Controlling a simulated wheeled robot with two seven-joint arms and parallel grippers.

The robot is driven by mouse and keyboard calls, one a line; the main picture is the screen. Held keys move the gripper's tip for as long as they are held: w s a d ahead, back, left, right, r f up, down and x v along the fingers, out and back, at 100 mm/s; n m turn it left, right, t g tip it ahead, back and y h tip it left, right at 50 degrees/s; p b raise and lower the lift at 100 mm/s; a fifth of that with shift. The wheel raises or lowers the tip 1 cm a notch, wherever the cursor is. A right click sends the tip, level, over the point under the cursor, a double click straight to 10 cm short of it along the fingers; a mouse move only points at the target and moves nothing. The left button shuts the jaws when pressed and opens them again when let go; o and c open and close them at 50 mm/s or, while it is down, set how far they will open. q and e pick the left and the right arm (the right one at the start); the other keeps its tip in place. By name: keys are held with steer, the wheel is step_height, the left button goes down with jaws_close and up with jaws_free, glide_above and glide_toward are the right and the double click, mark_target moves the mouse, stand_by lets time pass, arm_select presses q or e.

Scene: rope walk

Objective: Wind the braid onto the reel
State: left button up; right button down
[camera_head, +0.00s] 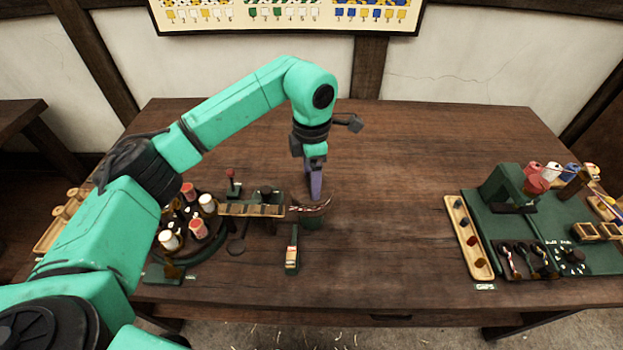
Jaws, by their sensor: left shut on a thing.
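My left gripper (316,194) points down over the middle of the table, its fingers shut on the braid. The braid (303,209) is a short, thin red, white and dark strand that runs right from the end of a wooden-topped stand (250,210). Its right end rises a little near my fingertips, and the exact grip point is too small to see. A dark green round piece (314,223) sits just below the braid; I cannot tell whether it is the reel. My right gripper is not in view.
A round dark carousel (185,245) with several red and white bobbins stands left, partly behind my arm. The table between is clear.

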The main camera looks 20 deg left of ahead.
arm_select(q)
steer(key=n+b, duration=0.1)
steer(key=n, duration=0.2)
steer(key=shift+w+r+n, duration=0.1)
steer(key=shift+n, duration=0.2)
steer(key=n, duration=0.3)
steer(key=shift+n, duration=0.4)
steer(key=n+b, duration=0.1)
steer(key=n, duration=0.2)
steer(key=shift+n, duration=0.3)
steer(key=shift+r+n, duration=0.1)
steer(key=shift+n, duration=1.7)
steer(key=o, duration=1.2)
steer(key=shift+o, duration=0.2)
steer(key=shift+b, duration=0.3)
